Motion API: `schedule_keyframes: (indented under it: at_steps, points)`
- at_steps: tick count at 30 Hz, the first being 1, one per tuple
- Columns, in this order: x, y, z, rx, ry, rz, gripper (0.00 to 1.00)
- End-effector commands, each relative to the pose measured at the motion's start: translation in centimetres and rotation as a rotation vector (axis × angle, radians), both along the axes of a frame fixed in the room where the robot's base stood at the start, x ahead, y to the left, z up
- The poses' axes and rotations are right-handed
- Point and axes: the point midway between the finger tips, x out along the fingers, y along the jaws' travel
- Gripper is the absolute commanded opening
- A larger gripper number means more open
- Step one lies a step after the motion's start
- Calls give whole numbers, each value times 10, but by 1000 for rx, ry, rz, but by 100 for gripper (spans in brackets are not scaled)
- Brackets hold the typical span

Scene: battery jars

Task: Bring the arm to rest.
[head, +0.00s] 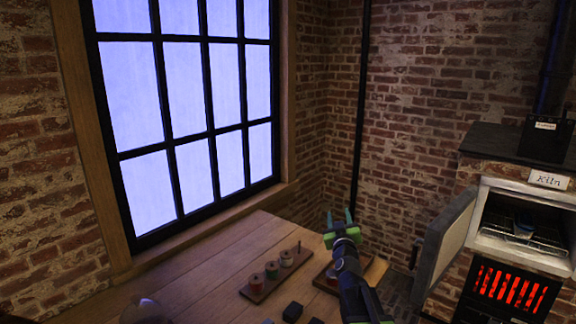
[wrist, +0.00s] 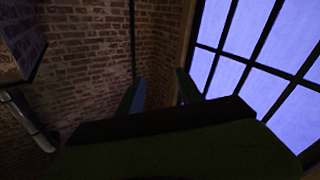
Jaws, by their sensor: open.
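My gripper (head: 339,219) is raised in the head view, above the right end of the wooden table, with its two fingers spread apart and nothing between them. My dark arm runs from the bottom edge up to it and hides part of the table's right side. In the wrist view my gripper (wrist: 160,92) shows dark and open, its fingers pointing at the brick corner beside the window.
The wooden table (head: 185,278) bears a board with spools (head: 272,270), a second board (head: 325,280) partly behind my arm, and small dark blocks (head: 292,312). A kiln (head: 548,181) with its door (head: 443,245) open and a red glow below stands right. A window (head: 190,105) is left.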

Motion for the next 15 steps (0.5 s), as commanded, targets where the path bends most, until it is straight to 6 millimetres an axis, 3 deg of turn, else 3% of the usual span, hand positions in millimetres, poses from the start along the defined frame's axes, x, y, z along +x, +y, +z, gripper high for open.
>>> schedule_keyframes:
  at_steps: [1, 4, 8, 9, 12, 15]
  points:
    - [-13, 17, -24, -5, 125, 89, 43]
    - [-47, 42, -93, 5, 433, 217, 43]
    - [-122, 44, -180, 47, 874, 236, 43]
    - [-149, 39, -201, 64, 1005, 210, 43]
    - [-215, 21, -235, 117, 1295, 94, 43]
    - [-266, 5, -249, 179, 1505, -48, 43]
